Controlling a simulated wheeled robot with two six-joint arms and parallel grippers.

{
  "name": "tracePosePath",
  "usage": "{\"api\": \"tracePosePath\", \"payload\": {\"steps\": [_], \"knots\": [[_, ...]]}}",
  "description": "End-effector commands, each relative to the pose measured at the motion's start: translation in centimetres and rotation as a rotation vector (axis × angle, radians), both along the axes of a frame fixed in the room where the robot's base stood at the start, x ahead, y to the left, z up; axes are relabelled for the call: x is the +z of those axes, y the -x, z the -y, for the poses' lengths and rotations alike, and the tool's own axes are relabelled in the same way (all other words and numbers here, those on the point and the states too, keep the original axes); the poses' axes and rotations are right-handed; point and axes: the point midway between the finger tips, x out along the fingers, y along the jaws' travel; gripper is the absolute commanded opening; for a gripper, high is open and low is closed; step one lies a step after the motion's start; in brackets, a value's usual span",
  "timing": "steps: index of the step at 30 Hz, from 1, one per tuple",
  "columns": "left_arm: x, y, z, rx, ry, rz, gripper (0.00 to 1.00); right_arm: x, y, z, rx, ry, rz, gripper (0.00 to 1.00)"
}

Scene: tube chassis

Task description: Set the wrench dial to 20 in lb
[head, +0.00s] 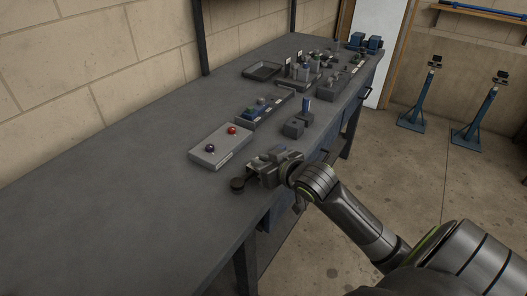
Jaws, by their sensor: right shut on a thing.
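My right gripper (262,175) reaches in from the lower right, low over the front edge of the workbench. It is shut on a small dark piece with a round end (238,184), which sticks out to its left. The gripper's body hides much of this piece. I cannot tell for sure whether it is the wrench or its dial, and no scale or number can be read. A blue-handled tool (306,107) stands upright at a dark block (294,128) behind the gripper. My left gripper is not in view.
The grey workbench (120,190) is bare at the left. A light grey panel (221,150) with a red knob (232,130) and a dark blue knob (210,148) lies just behind the gripper. Trays and small parts crowd the far end. Blue stands (421,105) are on the floor.

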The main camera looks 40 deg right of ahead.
Motion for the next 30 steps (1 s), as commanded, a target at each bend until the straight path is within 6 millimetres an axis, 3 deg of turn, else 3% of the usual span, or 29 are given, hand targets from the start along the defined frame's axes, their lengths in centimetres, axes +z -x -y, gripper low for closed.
{"api": "tracePosePath", "payload": {"steps": [3,12,30], "knots": [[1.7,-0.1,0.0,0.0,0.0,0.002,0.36,0.3,0.0,-0.3,-0.07,-0.009,-0.005,0.0],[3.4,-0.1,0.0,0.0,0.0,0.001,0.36,0.1,0.0,-0.4,-0.198,-0.001,-0.003,0.0],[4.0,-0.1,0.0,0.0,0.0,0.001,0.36,-0.1,0.0,-0.4,-0.251,0.002,-0.002,0.0]]}}
